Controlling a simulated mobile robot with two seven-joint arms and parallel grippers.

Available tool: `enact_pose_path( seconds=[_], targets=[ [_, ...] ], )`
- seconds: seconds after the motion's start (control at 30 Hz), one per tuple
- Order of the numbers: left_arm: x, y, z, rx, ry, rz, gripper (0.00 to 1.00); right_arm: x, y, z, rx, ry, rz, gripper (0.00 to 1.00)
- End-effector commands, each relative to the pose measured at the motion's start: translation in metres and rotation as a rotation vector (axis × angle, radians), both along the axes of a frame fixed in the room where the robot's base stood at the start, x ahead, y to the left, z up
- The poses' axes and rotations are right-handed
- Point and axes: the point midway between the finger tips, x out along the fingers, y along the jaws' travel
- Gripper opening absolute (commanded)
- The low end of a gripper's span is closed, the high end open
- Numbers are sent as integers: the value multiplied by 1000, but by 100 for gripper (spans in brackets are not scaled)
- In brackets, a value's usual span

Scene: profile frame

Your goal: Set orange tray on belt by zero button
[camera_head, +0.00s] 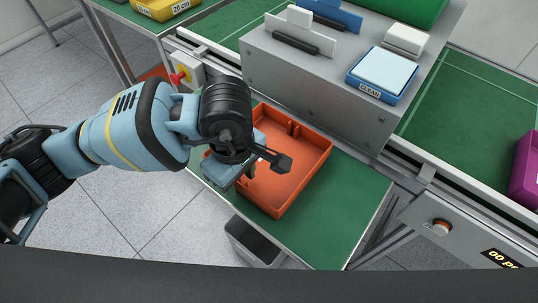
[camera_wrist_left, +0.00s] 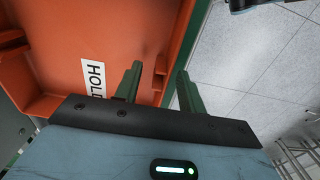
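The orange tray (camera_head: 306,183) lies on a green-topped side table (camera_head: 345,215) in front of a grey machine housing. A HOLD label (camera_wrist_left: 94,77) shows inside it in the left wrist view. My left gripper (camera_head: 262,166) is at the tray's left wall. In the left wrist view its two green fingers (camera_wrist_left: 158,88) stand apart, one over the tray's inside and one outside the wall. The green belt (camera_head: 452,105) runs behind the table. A panel has an orange knob (camera_head: 440,227); I cannot read any zero label. My right gripper is out of view.
The grey housing (camera_head: 330,90) spans the belt and carries a blue CLEAN tray (camera_head: 378,92) and other blocks. A red button (camera_head: 178,78) sits on a box at left. A purple bin (camera_head: 527,172) stands on the belt's right part. A dark bin (camera_head: 252,240) is below the table.

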Motion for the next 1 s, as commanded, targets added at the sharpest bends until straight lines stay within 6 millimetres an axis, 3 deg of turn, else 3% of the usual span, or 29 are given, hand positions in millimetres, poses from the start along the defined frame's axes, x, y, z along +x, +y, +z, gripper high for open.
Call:
enact_pose_path(
  seconds=[0.1,0.37,0.67,1.0],
  targets=[
    [-1,1,-11,3,2,0,40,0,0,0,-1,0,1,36],
    [0,1,-13,1,0,0,40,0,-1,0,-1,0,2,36],
    [0,1,-13,1,0,0,2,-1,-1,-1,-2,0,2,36],
    [0,1,-12,0,-1,0,0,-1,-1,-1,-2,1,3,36]
  ],
)
